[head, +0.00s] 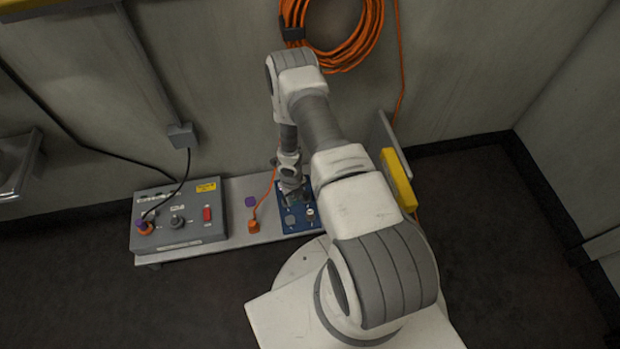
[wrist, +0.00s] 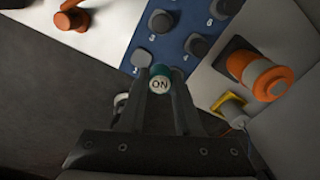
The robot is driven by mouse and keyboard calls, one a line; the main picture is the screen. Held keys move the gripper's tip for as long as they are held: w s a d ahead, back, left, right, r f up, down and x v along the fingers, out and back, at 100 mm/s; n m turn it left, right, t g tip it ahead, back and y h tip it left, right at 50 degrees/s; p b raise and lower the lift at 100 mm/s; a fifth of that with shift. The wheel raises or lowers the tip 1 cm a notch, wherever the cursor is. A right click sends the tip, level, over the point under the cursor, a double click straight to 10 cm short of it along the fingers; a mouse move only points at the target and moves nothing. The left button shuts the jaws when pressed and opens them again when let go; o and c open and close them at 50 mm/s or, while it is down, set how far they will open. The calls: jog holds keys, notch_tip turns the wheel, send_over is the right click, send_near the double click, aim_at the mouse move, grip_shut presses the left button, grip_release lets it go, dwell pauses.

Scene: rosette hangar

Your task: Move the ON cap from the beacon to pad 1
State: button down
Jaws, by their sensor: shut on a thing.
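The ON cap (wrist: 159,84) is a round white-faced cap with a teal part beside it. My gripper (wrist: 158,92) is shut on it, and the lettering faces the wrist camera. The cap is by the near corner of the blue numbered board (wrist: 179,24), next to a dark round pad (wrist: 142,57). I cannot tell whether the cap touches the board, and pad 1's number is not readable. In the head view, my gripper (head: 290,192) is over the blue board (head: 300,226), and the held cap cannot be made out. I cannot identify the beacon for certain.
A grey control box (head: 178,218) stands left on the bench (head: 235,190). An orange plug (head: 253,225) with a cable lies beside the board. A yellow block (head: 398,180) stands right. In the wrist view, an orange cylinder (wrist: 270,80) stands to the right of the board.

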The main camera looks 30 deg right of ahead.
aim_at(290, 220)
jog(key=shift+n, duration=0.5)
jog(key=shift+s+a+f, duration=0.3)
jog(key=shift+a+f, duration=0.2)
jog(key=shift+f, duration=0.65)
jog(key=shift+s+a+f, duration=0.35)
jog(key=shift+a+f, duration=0.15)
jog(key=shift+f, duration=0.7)
jog(key=shift+s+a+f, duration=0.3)
jog(key=shift+a+f, duration=0.2)
jog(key=shift+f, duration=0.65)
jog(key=shift+b, duration=0.95)
jog(key=shift+f+b, duration=0.5)
jog(key=shift+b, duration=0.1)
jog(key=c, duration=0.5)
grip_release()
jog(key=shift+r, duration=0.1)
notch_tip(290, 220, up, 17)
jog(key=p, duration=0.7)
jog(key=shift+r, duration=0.15)
